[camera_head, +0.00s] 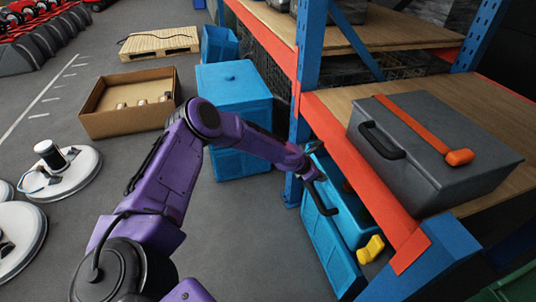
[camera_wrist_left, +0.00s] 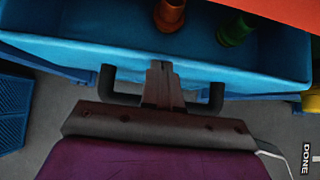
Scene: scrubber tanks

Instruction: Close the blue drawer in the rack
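The blue drawer (camera_head: 330,244) sits low in the rack (camera_head: 305,60) and sticks out from under the orange shelf beam. Its black handle (camera_head: 320,203) is on its front. In the left wrist view the open drawer (camera_wrist_left: 70,50) shows its inside, with an orange item (camera_wrist_left: 170,14) and a green item (camera_wrist_left: 235,28) in it. My left gripper (camera_head: 312,176) is at the handle. In the left wrist view its fingers (camera_wrist_left: 161,82) are together and overlap the middle of the handle bar (camera_wrist_left: 122,98). Contact with the bar is hard to judge. My right gripper is out of view.
A grey case (camera_head: 430,150) with an orange hammer (camera_head: 425,130) lies on the shelf above. A blue bin (camera_head: 235,88) stands left of the rack. A cardboard box (camera_head: 128,104) stands farther left. The floor before the drawer is clear.

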